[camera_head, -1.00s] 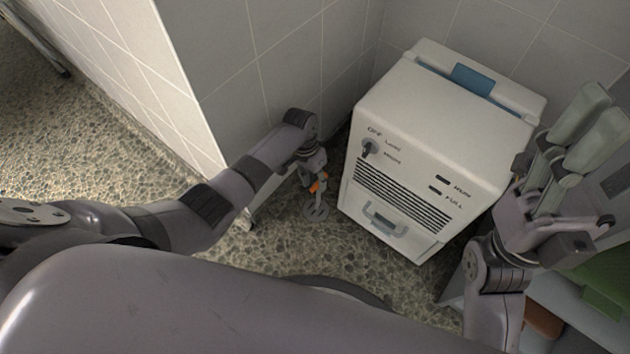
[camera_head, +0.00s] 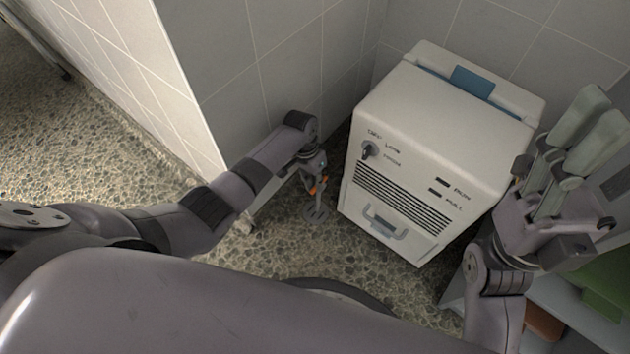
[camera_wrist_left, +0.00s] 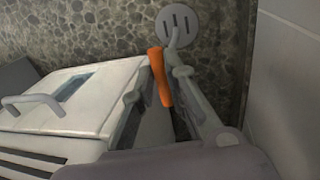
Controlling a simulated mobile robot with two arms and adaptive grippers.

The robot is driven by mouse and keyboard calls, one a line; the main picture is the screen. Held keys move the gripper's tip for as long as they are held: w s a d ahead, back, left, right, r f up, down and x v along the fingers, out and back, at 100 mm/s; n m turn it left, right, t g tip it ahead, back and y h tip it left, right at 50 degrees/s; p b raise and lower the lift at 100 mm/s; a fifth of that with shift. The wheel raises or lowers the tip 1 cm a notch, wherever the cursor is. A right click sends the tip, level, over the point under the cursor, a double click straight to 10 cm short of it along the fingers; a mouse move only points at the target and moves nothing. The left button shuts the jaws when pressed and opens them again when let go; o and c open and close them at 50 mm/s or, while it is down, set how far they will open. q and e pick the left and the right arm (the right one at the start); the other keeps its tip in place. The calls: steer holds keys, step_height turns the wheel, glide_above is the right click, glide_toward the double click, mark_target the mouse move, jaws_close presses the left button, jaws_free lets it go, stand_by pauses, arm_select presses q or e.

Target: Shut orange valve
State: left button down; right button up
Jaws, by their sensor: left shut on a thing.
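The orange valve has an orange lever handle (camera_wrist_left: 160,78) on a grey pipe above a round slotted floor drain (camera_wrist_left: 176,25). In the head view the orange handle (camera_head: 319,186) is a small patch low between the tiled wall and the white machine. My left gripper (camera_head: 315,174) is down at it and shut on the handle. In the left wrist view the fingers of my left gripper (camera_wrist_left: 172,100) stand on both sides of the handle; its lower end is hidden. My right gripper (camera_head: 590,135) is raised at the right, away from the valve; its finger gap is unclear.
A white machine (camera_head: 440,130) with a knob, vents and a grey-handled drawer stands close to the right of the valve. A tiled wall (camera_head: 270,75) is close on the left. Pebbled floor (camera_head: 285,250) is open in front.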

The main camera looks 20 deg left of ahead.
arm_select(q)
steer(key=shift+m, duration=0.3)
steer(key=shift+w+a+m+p, duration=0.1)
steer(key=shift+m+p, duration=0.3)
steer(key=shift+m, duration=0.5)
steer(key=shift+w+m+g+y, duration=0.15)
steer(key=shift+m+g+y, duration=0.2)
steer(key=shift+m, duration=1.45)
steer(key=c, duration=1.6)
jaws_free()
steer(key=shift+r, duration=0.1)
step_height(320, 180, up, 7)
steer(key=w+a, duration=0.1)
